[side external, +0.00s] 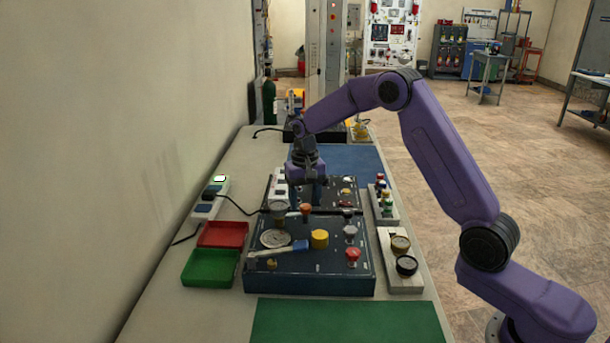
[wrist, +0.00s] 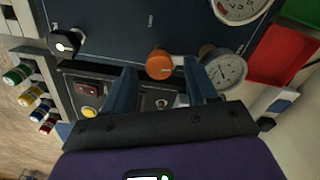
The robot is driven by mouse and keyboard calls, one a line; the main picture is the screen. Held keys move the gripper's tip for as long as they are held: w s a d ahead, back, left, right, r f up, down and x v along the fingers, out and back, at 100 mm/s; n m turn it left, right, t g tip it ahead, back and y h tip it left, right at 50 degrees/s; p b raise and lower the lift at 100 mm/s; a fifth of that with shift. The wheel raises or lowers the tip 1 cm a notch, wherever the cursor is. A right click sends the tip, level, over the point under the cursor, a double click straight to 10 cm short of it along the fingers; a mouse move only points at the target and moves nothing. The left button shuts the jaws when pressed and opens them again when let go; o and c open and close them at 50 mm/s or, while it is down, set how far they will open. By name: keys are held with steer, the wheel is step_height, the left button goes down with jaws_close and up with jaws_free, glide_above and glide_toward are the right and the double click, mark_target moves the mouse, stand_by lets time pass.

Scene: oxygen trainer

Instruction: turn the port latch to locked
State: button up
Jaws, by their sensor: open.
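My gripper (side external: 316,190) points down over the panels and is open. In the wrist view its two blue fingers (wrist: 158,72) stand apart, with an orange knob (wrist: 159,64) showing between and just beyond their tips; it bears a pale mark. I cannot tell whether the fingers touch it. The orange knob (side external: 305,210) is at the rear edge of the near dark panel (side external: 310,284) in the side view. No label shows which part is the port latch. A dark knob (wrist: 65,42) with a white face sits on the same panel.
A round gauge (wrist: 226,71) is right of the fingers in the wrist view. Red (side external: 222,234) and green (side external: 210,268) trays lie left.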

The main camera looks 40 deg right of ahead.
mark_target(305, 205)
step_height(305, 205, up, 17)
stand_by(0.4)
steer(key=shift+f, duration=0.1)
steer(key=s+a+f+n, duration=0.1)
steer(key=s+a+n, duration=0.4)
steer(key=s, duration=0.4)
steer(key=s+a+f+n, duration=0.2)
steer(key=s+a+n, duration=0.2)
steer(key=s+a, duration=0.45)
steer(key=s+d+f+n, duration=0.2)
steer(key=s, duration=0.6)
steer(key=s+d+f+n, duration=0.2)
steer(key=s+d+n, duration=0.1)
steer(key=s, duration=0.5)
steer(key=s+d+f+n, duration=0.2)
steer(key=s+n, duration=0.1)
steer(key=s, duration=0.4)
steer(key=shift+s+d+f, duration=0.15)
steer(key=shift+s+f, duration=0.05)
steer(key=shift+s, duration=0.2)
steer(key=shift+o, duration=0.2)
